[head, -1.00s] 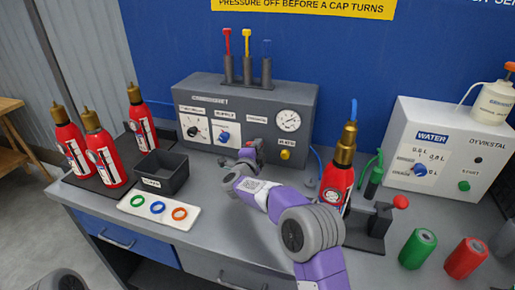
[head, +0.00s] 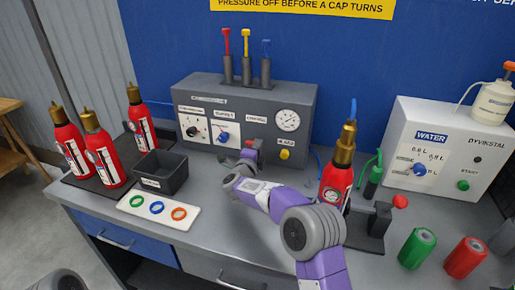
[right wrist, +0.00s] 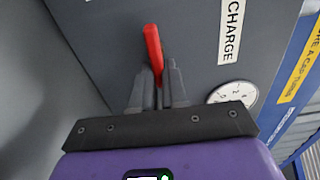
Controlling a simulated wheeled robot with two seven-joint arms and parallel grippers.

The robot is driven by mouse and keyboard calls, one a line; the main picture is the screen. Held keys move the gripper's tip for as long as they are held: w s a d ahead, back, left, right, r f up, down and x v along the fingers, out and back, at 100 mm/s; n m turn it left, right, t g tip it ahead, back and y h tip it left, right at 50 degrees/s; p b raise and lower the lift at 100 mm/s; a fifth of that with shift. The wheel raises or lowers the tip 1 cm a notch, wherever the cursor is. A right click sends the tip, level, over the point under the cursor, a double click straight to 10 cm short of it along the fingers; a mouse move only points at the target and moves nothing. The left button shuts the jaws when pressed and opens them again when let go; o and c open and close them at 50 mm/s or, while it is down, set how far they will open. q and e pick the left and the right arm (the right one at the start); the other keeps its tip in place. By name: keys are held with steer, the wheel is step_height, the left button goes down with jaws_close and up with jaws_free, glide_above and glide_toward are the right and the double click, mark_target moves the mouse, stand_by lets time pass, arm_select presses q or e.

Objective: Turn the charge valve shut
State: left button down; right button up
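The grey cabinet (head: 300,100) carries a "CHARGE" label (head: 257,118), which also shows in the right wrist view (right wrist: 231,30). The charge valve's red lever (right wrist: 153,45) stands out between my right gripper's fingers (right wrist: 158,80) in the right wrist view. The fingers look closed on it, with little gap on either side. In the head view my right gripper (head: 250,151) is at the cabinet front below the label, and the hand mostly hides the lever. My left gripper is out of view.
A gauge (head: 288,121) and a yellow knob (head: 285,154) sit right of the hand. A red extinguisher (head: 335,182) stands close to my right forearm. A black bin (head: 160,172) and a white ring tray (head: 158,211) lie to the left.

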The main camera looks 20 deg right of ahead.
steer(key=o, duration=0.5)
steer(key=shift+c, duration=0.2)
steer(key=shift+s+a, duration=0.1)
steer(key=p+v, duration=0.1)
steer(key=v, duration=0.6)
steer(key=shift+s, duration=0.15)
